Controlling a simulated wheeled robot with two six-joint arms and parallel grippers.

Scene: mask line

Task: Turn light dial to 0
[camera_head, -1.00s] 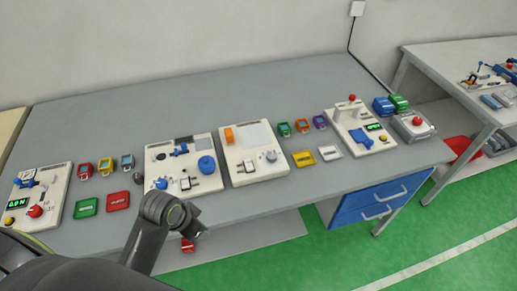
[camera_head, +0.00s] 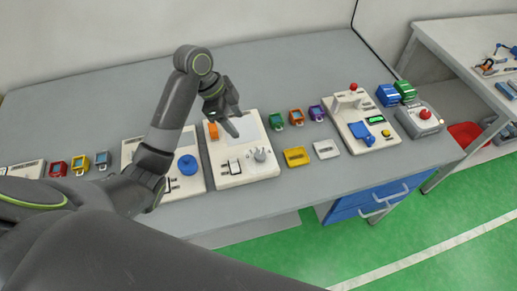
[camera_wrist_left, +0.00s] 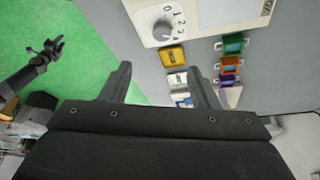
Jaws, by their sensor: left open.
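The light dial is a round grey knob (camera_head: 260,155) on the front right of a white panel (camera_head: 228,166) on the table. In the left wrist view the dial (camera_wrist_left: 163,31) shows at the top, with numbers from 0 upward printed around it. I cannot tell surely which number it points to. My left gripper (camera_head: 233,124) is open and empty, above the back of this panel, behind and left of the dial in the head view. Its open fingers (camera_wrist_left: 160,85) also show in the left wrist view, apart from the dial. My right gripper (camera_wrist_left: 48,52) appears small in the left wrist view over the green floor.
The panel also carries an orange switch (camera_head: 213,131) and a white rocker (camera_head: 234,166). Another panel with a blue knob (camera_head: 188,165) stands left, partly behind my arm.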

